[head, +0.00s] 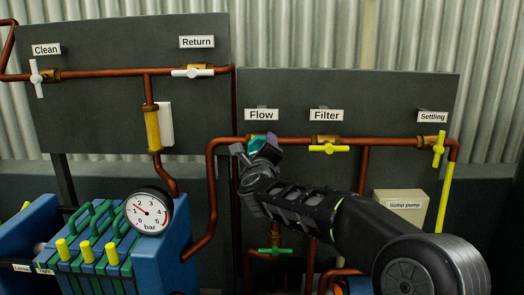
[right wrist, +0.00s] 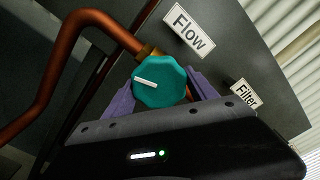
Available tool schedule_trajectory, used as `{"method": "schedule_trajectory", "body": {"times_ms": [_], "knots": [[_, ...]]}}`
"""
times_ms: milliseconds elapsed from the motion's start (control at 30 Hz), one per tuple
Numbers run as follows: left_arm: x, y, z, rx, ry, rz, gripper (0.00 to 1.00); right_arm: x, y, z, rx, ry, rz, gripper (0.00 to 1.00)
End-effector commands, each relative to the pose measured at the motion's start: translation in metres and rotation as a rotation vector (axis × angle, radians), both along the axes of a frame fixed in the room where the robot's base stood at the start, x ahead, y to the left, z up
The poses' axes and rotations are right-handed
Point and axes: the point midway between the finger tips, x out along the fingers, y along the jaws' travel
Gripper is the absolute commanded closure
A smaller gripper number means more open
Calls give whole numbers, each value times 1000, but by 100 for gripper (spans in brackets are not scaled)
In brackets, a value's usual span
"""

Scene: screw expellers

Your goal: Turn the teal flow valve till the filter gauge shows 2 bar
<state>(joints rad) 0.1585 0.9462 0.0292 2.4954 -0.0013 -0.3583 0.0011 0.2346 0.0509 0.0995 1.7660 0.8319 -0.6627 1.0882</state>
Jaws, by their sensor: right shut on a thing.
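The teal flow valve (right wrist: 160,82) is a round fluted knob with a white pointer line, on a brass body under the "Flow" label (right wrist: 188,32). In the head view the valve (head: 257,141) is partly covered by my right gripper (head: 258,148). The gripper's purple fingers (right wrist: 163,92) sit on either side of the knob and are shut on it. The round white gauge (head: 148,211) stands on the blue filter press at the left. Its thin red needle points up-left, a little past 1; the exact reading is hard to tell. My left gripper is not in view.
White-handled Clean (head: 37,77) and Return (head: 193,73) valves are on the left panel. Yellow-handled Filter (head: 328,149) and Settling (head: 439,149) valves are right of the flow valve. A green-handled valve (head: 275,251) sits below my right wrist. Copper pipes run around them.

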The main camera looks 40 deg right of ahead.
Motion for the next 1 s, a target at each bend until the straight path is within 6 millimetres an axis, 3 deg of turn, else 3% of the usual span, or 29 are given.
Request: {"method": "schedule_trajectory", "body": {"times_ms": [200,233,467,767,1000], "knots": [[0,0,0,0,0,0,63,0,0,-1,2,1,1,75],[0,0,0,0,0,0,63,0,0,-1,2,1,1,32],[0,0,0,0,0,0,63,0,0,-1,2,-1,1,14],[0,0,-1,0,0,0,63,-1,1,0,2,-1,0,13],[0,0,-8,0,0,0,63,-20,16,-1,2,-3,2,13]]}}
